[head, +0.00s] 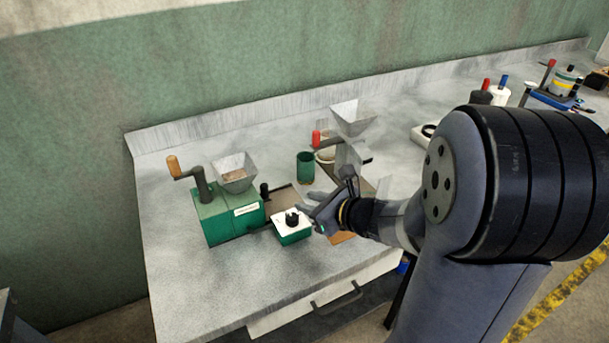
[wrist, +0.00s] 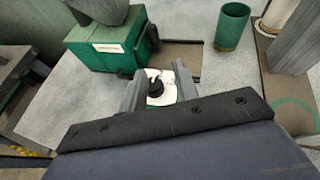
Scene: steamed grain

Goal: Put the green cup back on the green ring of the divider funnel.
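The green cup (head: 305,170) stands upright on the bench, right of the green grinder and behind my gripper. It also shows in the wrist view (wrist: 232,28), at the top right. The green ring (wrist: 298,116) is a flat outline on the brown board at the right of the wrist view; no cup is on it. In the head view my arm hides it.
The green grinder (head: 229,218) with metal hopper and crank stands left of my gripper. A red-topped item (head: 316,138) is behind the cup. Bottles and tools (head: 565,82) stand far right. The bench's front left is clear.

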